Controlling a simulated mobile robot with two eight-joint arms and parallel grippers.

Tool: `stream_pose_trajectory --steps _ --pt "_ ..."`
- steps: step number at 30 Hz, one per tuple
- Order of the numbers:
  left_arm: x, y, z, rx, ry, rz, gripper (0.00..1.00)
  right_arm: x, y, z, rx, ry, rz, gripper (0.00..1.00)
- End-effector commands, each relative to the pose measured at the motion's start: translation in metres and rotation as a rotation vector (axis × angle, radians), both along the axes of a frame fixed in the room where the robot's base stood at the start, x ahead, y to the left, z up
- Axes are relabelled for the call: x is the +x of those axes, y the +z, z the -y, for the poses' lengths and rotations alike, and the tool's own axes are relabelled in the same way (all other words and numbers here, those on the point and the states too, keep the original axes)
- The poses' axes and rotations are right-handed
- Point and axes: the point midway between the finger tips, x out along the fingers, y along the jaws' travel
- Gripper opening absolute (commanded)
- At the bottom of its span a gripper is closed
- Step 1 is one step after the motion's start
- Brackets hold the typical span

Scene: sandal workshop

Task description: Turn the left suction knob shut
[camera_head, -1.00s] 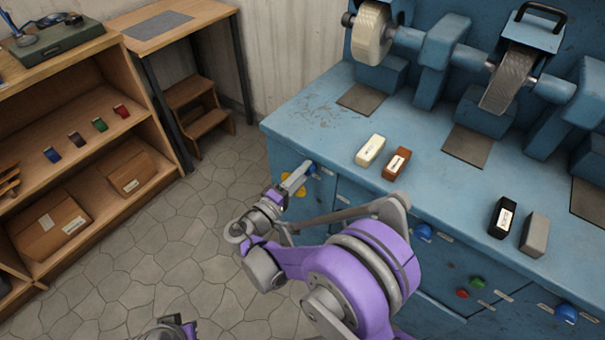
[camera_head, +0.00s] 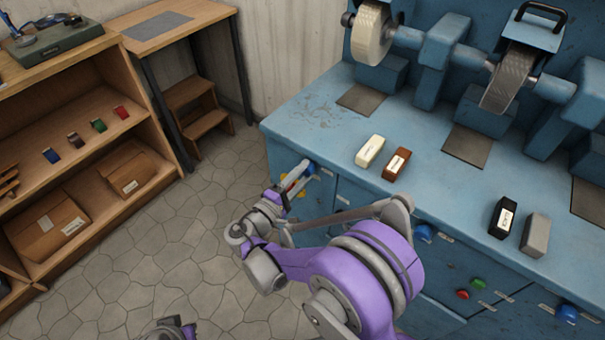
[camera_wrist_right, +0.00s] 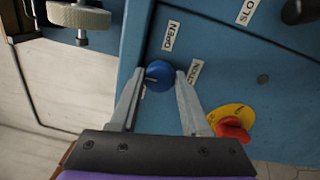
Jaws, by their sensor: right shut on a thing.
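The left suction knob is a round blue knob (camera_head: 311,168) on the front of the blue machine, at its left end. In the right wrist view the knob (camera_wrist_right: 159,75) sits between the two fingertips, with a pale mark on its left part. An OPEN label (camera_wrist_right: 171,36) is just above it, and another label (camera_wrist_right: 193,71), partly hidden by a finger, is to its right. My right gripper (camera_head: 304,170) is shut on this knob; it also shows in the right wrist view (camera_wrist_right: 163,77). Only a piece of my left arm shows at the bottom edge of the head view; its fingers are out of frame.
A red switch on a yellow disc (camera_wrist_right: 232,128) is close beside the right finger. Other blue knobs (camera_head: 423,232) (camera_head: 566,313) are farther right. Cream and brown blocks (camera_head: 370,151) (camera_head: 396,163) lie on the machine top. A wooden shelf (camera_head: 118,92) stands left, across open floor.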

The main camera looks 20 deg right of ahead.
Motion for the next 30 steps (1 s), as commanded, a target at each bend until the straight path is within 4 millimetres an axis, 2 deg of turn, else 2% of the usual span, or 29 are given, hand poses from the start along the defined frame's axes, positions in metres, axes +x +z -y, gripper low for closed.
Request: stream_pose_trajectory --steps 1,2,6,17,20,30 --pt "0.000 0.000 0.000 0.000 0.000 0.000 0.00 0.000 -0.001 0.000 0.000 0.000 -0.001 0.00" --pt "0.000 0.000 0.000 0.000 0.000 0.000 0.00 0.000 -0.001 0.000 0.001 0.000 -0.001 0.50" --pt "0.000 0.000 0.000 0.000 0.000 0.000 0.00 0.000 0.000 0.000 0.001 0.000 -0.001 0.75" --pt "0.000 0.000 0.000 0.000 0.000 0.000 0.00 -0.002 0.000 -0.004 0.001 0.002 0.001 0.77" --pt "0.000 0.002 0.000 0.000 0.000 0.001 0.00 -0.009 0.000 -0.013 0.001 0.003 0.000 0.77" --pt "-0.001 0.008 0.000 0.000 0.000 0.003 0.00 -0.050 -0.003 -0.066 0.001 0.004 0.000 0.77"
